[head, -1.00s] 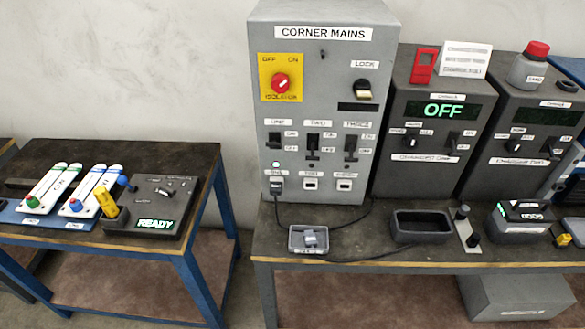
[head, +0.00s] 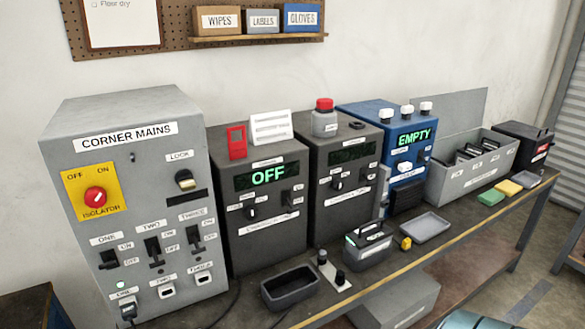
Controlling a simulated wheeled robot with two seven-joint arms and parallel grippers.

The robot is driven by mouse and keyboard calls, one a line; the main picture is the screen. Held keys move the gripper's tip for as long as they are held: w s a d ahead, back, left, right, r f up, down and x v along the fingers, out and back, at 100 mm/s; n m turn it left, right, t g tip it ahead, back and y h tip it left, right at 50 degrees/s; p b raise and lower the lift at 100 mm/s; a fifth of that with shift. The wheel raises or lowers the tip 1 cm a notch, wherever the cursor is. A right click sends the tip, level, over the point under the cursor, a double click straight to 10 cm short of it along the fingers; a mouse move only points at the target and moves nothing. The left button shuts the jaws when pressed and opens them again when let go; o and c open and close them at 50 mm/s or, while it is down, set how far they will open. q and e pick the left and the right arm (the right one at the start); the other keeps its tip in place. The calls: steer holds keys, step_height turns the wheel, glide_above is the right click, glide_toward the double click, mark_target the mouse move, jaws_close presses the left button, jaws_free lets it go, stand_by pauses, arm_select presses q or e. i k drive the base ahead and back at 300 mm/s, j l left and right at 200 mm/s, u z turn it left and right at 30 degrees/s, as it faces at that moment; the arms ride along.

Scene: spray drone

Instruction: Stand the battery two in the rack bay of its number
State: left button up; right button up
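A dark battery-like block with a pale handle (head: 369,233) sits upright in a small grey holder (head: 368,254) near the bench's front edge. Its number is too small to read. A long grey case with a raised back panel (head: 470,183) stands toward the right of the bench. It has several dark slots or blocks inside and small labels on its front. I cannot tell which label reads two, or which bays are empty. Neither of my grippers shows in this view.
The corner mains box (head: 125,180), two dark chargers (head: 255,225) (head: 340,205) and a blue unit reading EMPTY (head: 385,155) line the bench. A black tray (head: 289,288), a grey tray (head: 426,228) and green and yellow pads (head: 491,197) (head: 509,187) lie in front. A dark box (head: 525,147) stands far right.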

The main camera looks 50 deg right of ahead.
mark_target(374, 236)
steer(key=z, duration=1.95)
